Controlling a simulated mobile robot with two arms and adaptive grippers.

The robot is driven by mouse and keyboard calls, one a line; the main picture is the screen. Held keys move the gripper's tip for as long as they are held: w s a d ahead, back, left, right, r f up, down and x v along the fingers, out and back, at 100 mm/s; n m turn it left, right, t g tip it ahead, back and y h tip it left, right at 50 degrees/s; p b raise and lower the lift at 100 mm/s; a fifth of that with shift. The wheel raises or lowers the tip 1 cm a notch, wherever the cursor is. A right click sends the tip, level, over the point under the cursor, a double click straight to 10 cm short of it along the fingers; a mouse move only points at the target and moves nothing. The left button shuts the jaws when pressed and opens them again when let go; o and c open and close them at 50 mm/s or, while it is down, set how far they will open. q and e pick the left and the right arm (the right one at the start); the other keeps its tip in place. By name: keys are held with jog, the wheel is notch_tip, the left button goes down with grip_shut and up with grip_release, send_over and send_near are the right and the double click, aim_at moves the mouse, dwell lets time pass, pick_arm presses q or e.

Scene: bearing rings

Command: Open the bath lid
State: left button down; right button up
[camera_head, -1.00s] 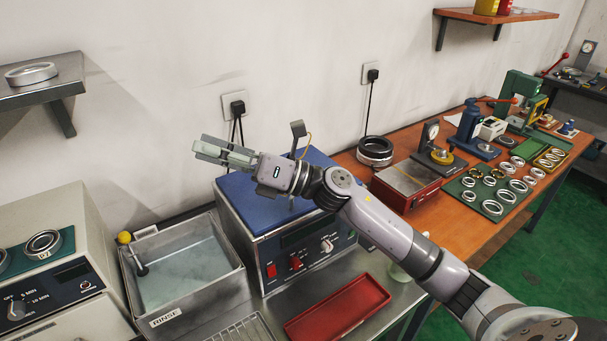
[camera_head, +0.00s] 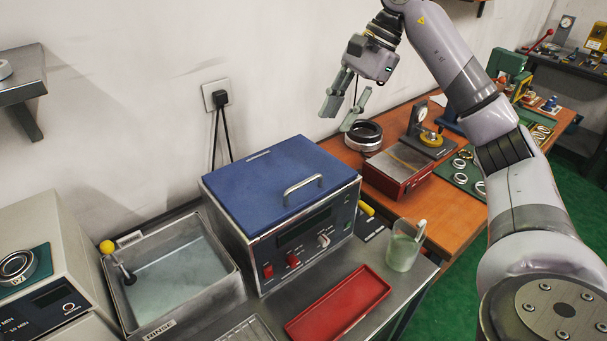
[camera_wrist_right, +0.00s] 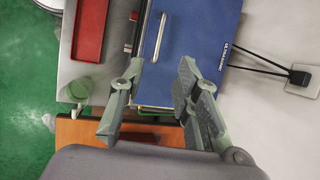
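The bath (camera_head: 300,245) is a grey metal box with a control panel. Its blue lid (camera_head: 255,180) lies flat and closed on top. A silver bar handle (camera_head: 303,188) is fixed near the lid's front right edge. The lid (camera_wrist_right: 205,40) and handle (camera_wrist_right: 160,37) also show in the right wrist view. My right gripper (camera_head: 341,114) is open and empty, fingers pointing down, above and beyond the lid's right side, apart from it. In the wrist view its spread fingers (camera_wrist_right: 160,100) are by the lid's near edge. My left gripper is not in view.
A rinse basin (camera_head: 240,285) is left of the bath. A red tray (camera_head: 340,303) and a glass beaker (camera_head: 403,250) stand in front and to the right. Black rings (camera_head: 363,137) and a red box (camera_head: 398,172) sit on the wooden bench. The space above the lid is clear.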

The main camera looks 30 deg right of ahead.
aim_at(301, 184)
jog(key=p+x, duration=0.2)
jog(key=x, duration=1.4)
jog(key=shift+a+f, duration=0.15)
jog(key=shift+c, duration=0.2)
grip_shut()
